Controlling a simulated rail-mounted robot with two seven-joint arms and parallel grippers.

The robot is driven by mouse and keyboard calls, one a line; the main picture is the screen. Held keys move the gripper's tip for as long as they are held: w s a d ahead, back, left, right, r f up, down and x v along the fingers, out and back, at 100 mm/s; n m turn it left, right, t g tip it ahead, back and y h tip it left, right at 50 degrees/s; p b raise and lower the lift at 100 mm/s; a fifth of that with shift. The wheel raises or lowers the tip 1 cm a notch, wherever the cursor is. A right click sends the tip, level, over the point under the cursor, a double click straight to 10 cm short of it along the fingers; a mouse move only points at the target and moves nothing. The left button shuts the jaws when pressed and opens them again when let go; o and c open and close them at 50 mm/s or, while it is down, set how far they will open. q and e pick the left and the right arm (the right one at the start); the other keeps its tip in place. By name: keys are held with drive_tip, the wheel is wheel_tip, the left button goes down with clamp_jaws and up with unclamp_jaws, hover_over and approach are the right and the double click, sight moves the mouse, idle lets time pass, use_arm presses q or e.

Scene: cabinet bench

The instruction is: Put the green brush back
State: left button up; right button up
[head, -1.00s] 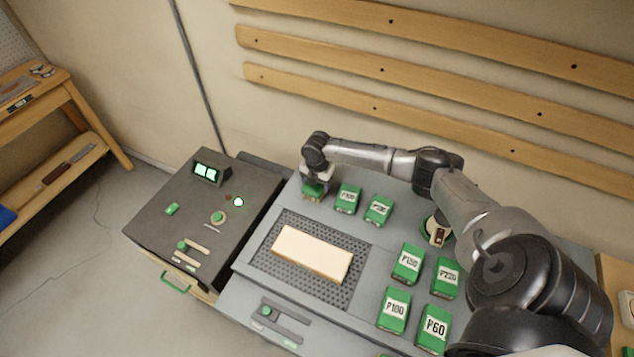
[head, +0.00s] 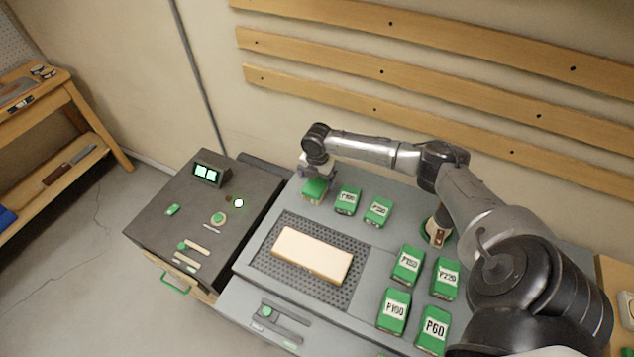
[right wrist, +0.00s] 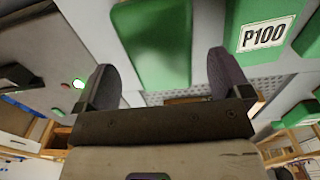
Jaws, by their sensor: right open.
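A plain green block-shaped thing (head: 314,190), which I take for the green brush, sits at the bench's back left corner in the head view. No label shows on it. In the right wrist view the green brush (right wrist: 152,42) lies beyond and partly between the fingers, nearer the left one. My right gripper (head: 318,172) is just above it, with its fingers apart and not closed on it. The gripper also shows in the right wrist view (right wrist: 165,75). Its underside and any bristles are hidden. My left gripper is not in view.
Labelled green blocks stand beside it (head: 348,200) and at the bench's right (head: 396,310). A pale slab (head: 312,254) lies on a perforated plate (head: 268,262). A dark control box (head: 160,215) stands left. A brown-and-white thing (head: 437,234) is partly hidden by my right arm.

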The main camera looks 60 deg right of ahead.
sight(317, 181)
wheel_tip(317, 181, up, 8)
drive_tip(key=shift+r, duration=0.2)
idle(0.5)
